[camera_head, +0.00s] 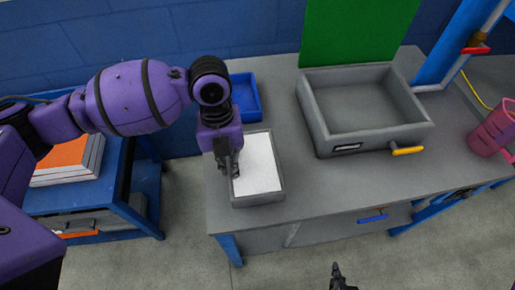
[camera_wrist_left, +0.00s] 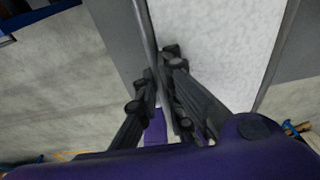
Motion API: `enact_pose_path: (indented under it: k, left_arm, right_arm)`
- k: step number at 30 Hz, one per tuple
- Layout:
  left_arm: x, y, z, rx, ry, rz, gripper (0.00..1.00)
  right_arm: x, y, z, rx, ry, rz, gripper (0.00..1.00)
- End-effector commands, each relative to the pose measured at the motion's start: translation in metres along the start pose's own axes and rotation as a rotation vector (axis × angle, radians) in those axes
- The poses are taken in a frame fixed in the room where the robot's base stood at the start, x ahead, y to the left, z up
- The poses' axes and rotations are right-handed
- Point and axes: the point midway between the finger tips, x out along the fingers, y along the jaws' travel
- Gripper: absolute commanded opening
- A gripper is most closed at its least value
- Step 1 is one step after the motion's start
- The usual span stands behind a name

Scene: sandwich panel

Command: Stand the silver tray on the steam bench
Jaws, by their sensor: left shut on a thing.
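The silver tray (camera_head: 258,199) is a shallow grey tray with a pale, white-looking inside. It lies flat at the left front corner of the grey bench top (camera_head: 310,190), apparently resting on it. My left gripper (camera_head: 233,172) is shut on the tray's left wall. The left wrist view shows its dark fingers (camera_wrist_left: 160,75) on either side of the thin tray wall (camera_wrist_left: 147,40). My right gripper (camera_head: 338,272) shows only as small dark tips at the bottom edge, apart from the bench. Its opening cannot be made out.
A large grey basin (camera_head: 365,140) with a yellow handle stands to the right of the tray. A blue bin (camera_head: 245,97) is behind the tray. A pink mesh cup (camera_head: 492,128) stands far right. A blue cart (camera_head: 145,190) is at left. Bare top lies between tray and basin.

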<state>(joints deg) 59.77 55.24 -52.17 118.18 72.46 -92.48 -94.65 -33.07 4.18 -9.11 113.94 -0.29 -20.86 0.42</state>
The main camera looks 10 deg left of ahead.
Motion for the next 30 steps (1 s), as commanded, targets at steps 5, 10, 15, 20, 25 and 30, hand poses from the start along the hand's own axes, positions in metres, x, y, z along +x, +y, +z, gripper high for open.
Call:
enact_pose_path:
  k: [5, 10, 15, 20, 25, 30]
  left_arm:
    - [0.014, 0.009, 0.007, -0.004, 0.004, 0.003, 0.00]
    - [0.038, 0.008, 0.010, -0.001, 0.004, 0.002, 0.00]
    - [0.039, 0.008, 0.011, -0.001, 0.000, 0.000, 0.00]
    - [0.041, 0.008, 0.011, -0.001, 0.000, 0.001, 0.00]
    - [0.043, 0.008, 0.012, -0.002, 0.001, 0.002, 0.21]
    - [0.042, 0.008, 0.012, -0.002, 0.001, 0.002, 0.26]
  right_arm:
    - [0.000, 0.001, -0.001, -0.002, 0.002, 0.001, 0.00]
    - [0.001, 0.002, 0.002, -0.005, 0.000, 0.002, 0.00]
    - [0.001, 0.002, 0.001, -0.007, 0.001, 0.001, 0.00]
    - [0.002, 0.003, 0.000, -0.008, 0.001, 0.001, 0.00]
    - [0.002, 0.003, 0.001, -0.008, 0.000, 0.001, 0.00]
    - [0.002, 0.003, 0.002, -0.008, -0.002, 0.001, 0.00]
